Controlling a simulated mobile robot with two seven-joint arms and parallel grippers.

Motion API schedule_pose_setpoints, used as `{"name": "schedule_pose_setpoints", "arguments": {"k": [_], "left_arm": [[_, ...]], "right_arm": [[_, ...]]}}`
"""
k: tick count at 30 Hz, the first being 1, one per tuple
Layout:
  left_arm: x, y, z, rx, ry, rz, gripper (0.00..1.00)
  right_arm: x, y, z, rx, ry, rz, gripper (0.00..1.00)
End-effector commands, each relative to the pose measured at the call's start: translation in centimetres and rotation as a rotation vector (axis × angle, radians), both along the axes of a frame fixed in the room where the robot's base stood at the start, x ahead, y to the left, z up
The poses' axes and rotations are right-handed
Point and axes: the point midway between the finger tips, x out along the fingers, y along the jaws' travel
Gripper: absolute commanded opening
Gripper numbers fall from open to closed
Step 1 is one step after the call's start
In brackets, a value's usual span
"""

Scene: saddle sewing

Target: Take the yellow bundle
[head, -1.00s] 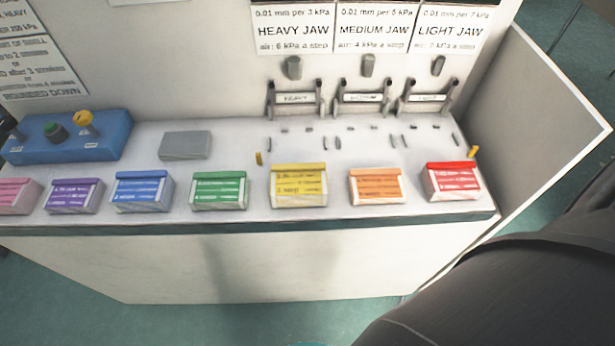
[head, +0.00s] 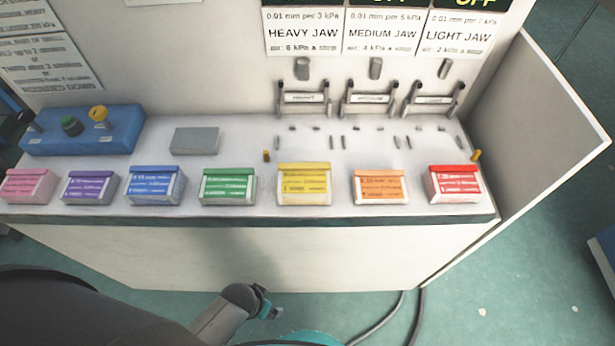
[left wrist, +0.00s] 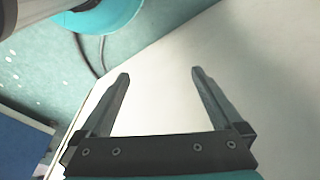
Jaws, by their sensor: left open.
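The yellow bundle (head: 304,187) is a small box-shaped pack with a yellow top and printed front. In the head view it stands near the bench's front edge, between the green and orange packs. My left gripper (left wrist: 160,76) is open and empty in the left wrist view, in front of a plain white surface. The yellow bundle does not show in that view. In the head view, a dark and teal arm end (head: 248,300) shows low in front of the bench, below the bundle. My right gripper is not in view.
Green (head: 228,187) and orange (head: 380,187) packs flank the bundle, with gaps between. Other coloured packs line the bench edge. Lever clamps (head: 303,98) stand at the back; a white side panel (head: 530,150) closes the right.

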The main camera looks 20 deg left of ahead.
Motion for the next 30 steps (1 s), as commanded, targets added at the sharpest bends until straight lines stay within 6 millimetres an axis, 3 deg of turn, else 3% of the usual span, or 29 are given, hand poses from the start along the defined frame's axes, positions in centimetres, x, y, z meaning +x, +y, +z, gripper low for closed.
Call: {"name": "schedule_pose_setpoints", "arguments": {"k": [1, 6, 14, 18, 24, 30], "left_arm": [[1.7, -0.4, 2.4, -0.008, -0.02, -0.006, 1.0], [5.7, -1.9, 9.8, -0.034, -0.057, -0.029, 1.0], [8.7, -4.1, 21.8, -0.073, -0.111, -0.096, 1.0], [11.3, -6.8, 28.0, -0.117, -0.146, -0.234, 1.0], [13.7, -9.8, 32.0, -0.142, -0.15, -0.453, 1.0], [15.7, -11.1, 34.6, -0.119, -0.124, -0.659, 1.0]], "right_arm": [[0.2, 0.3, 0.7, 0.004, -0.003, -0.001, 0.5], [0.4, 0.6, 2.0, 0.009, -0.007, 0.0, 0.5], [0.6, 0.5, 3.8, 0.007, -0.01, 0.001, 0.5], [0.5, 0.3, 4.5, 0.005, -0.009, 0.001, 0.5], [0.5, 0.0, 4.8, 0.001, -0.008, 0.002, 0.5], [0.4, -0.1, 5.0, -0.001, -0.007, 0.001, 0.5]]}}
